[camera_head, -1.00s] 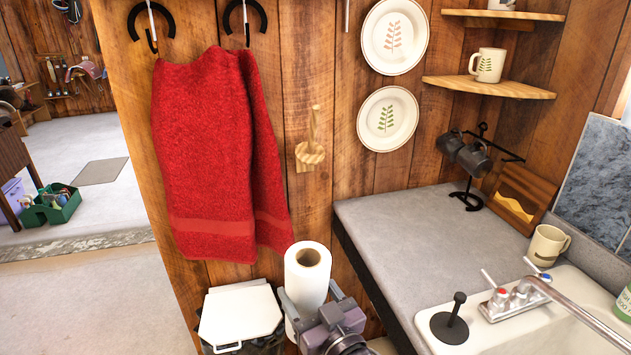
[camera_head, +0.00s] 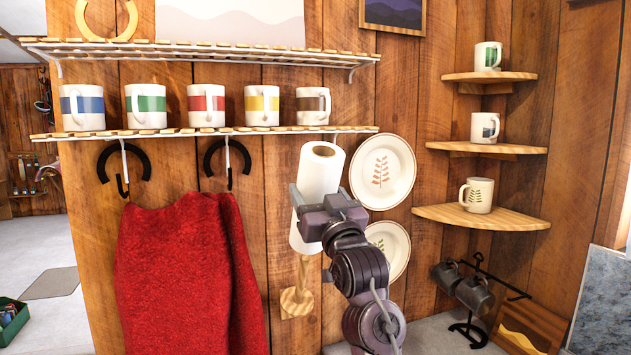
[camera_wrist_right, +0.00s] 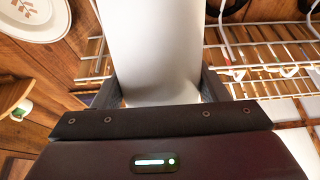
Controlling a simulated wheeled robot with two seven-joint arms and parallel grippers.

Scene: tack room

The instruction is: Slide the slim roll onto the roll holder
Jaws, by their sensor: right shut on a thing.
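The slim roll (camera_head: 319,172) is a white paper roll with a brown core, held nearly upright, leaning slightly, against the backdrop of the plank wall. My right gripper (camera_head: 318,203) is shut on its lower half. The roll also fills the middle of the right wrist view (camera_wrist_right: 157,50), between the fingers. The roll holder (camera_head: 297,300) is a wooden wall bracket with an upright post, just below the roll's lower end. The post's top is hidden, so I cannot tell whether it stands inside or behind the roll. My left gripper is not in view.
A slatted rack (camera_head: 210,131) with several striped mugs is left of the roll. A red towel (camera_head: 185,270) hangs left of the holder. Wall plates (camera_head: 382,172) are close on the right, with corner shelves (camera_head: 482,217) beyond. A grey counter (camera_head: 430,340) lies below.

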